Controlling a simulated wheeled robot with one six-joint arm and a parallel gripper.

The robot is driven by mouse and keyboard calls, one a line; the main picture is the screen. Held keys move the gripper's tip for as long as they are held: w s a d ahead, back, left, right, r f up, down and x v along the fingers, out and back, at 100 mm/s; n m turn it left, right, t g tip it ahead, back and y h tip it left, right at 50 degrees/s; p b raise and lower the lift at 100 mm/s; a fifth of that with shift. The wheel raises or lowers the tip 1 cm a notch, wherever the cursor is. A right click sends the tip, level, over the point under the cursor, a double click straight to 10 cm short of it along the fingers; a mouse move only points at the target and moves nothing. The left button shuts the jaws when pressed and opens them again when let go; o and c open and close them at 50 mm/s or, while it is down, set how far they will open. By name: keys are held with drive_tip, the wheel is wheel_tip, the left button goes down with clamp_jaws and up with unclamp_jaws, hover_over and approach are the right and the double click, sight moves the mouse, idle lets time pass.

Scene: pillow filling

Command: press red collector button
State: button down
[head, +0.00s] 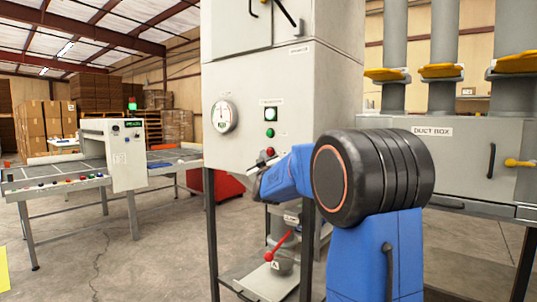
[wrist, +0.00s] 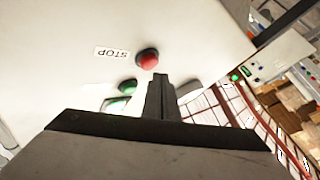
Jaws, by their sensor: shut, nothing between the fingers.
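The red button (wrist: 147,57) is on the pale collector cabinet, next to a label reading STOP, and looks upside down in the wrist view. In the head view the red button (head: 270,152) is the lowest of a column on the cabinet front, just above my arm. My gripper (wrist: 160,78) is shut and empty. Its fingertips appear just below and right of the red button in the wrist view; I cannot tell whether they touch it. A green button (wrist: 127,87) sits beside it. In the head view my blue arm hides most of the gripper.
The head view shows a round gauge (head: 224,117) left of the buttons and a lit green lamp (head: 270,114) above them. A duct box (head: 450,155) stands at right. A conveyor table (head: 60,183) with a control box is at left.

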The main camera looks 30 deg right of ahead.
drive_tip(key=shift+d, duration=0.1)
drive_tip(key=shift+w+d, duration=0.1)
drive_tip(key=shift+d, duration=0.2)
drive_tip(key=shift+w+d, duration=0.2)
drive_tip(key=shift+d, duration=0.3)
idle(0.9)
drive_tip(key=shift+a, duration=0.15)
drive_tip(key=shift+s+a, duration=0.3)
drive_tip(key=shift+a, duration=0.45)
drive_tip(key=shift+s+a, duration=0.3)
drive_tip(key=shift+a, duration=0.5)
drive_tip(key=shift+s+a, duration=0.3)
drive_tip(key=shift+a, duration=0.45)
drive_tip(key=shift+s+a, duration=0.3)
drive_tip(key=shift+a, duration=0.5)
